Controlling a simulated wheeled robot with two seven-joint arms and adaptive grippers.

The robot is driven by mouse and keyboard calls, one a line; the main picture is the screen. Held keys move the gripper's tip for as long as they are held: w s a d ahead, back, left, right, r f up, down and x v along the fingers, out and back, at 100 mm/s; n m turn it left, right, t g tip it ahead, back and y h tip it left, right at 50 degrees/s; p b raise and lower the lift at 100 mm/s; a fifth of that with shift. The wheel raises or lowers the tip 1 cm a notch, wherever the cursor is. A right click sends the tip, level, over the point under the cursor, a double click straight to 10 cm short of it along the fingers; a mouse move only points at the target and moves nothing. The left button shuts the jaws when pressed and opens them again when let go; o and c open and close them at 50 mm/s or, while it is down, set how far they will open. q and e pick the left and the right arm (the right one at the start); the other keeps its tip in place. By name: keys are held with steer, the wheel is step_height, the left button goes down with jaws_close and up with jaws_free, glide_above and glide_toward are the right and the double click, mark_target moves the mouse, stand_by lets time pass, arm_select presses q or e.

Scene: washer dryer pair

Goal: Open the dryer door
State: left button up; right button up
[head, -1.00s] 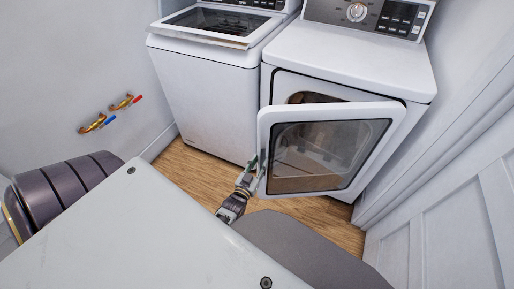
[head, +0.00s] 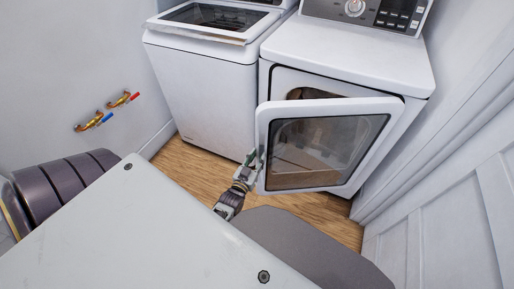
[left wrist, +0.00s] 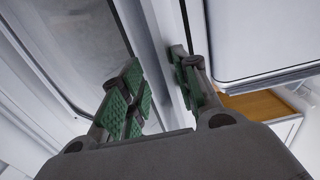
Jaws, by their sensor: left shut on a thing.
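The dryer (head: 345,60) stands at the right in the head view. Its white door (head: 325,107) with a dark glass pane stands partly open, swung out on its left side. My left gripper (head: 254,163) is at the door's free left edge, low down. In the left wrist view its green-padded fingers (left wrist: 160,88) sit on either side of the door's edge (left wrist: 163,38), shut on it. Part of the drum opening (head: 312,93) shows above the door; the rest is behind the door. My right gripper is not in view.
A white washer (head: 205,85) stands to the left of the dryer. Two brass taps (head: 90,121) are on the left wall. A white panelled wall or door (head: 450,210) is close on the right. Wooden floor (head: 195,170) is clear before the machines.

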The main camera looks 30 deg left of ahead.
mark_target(260, 141)
arm_select(q)
steer(key=r, duration=0.6)
steer(key=shift+w+d+r, duration=0.2)
steer(key=shift+w+r, duration=0.05)
steer(key=shift+r, duration=0.6)
steer(key=shift+s+a+r, duration=0.1)
steer(key=shift+r, duration=0.05)
steer(key=shift+c, duration=0.4)
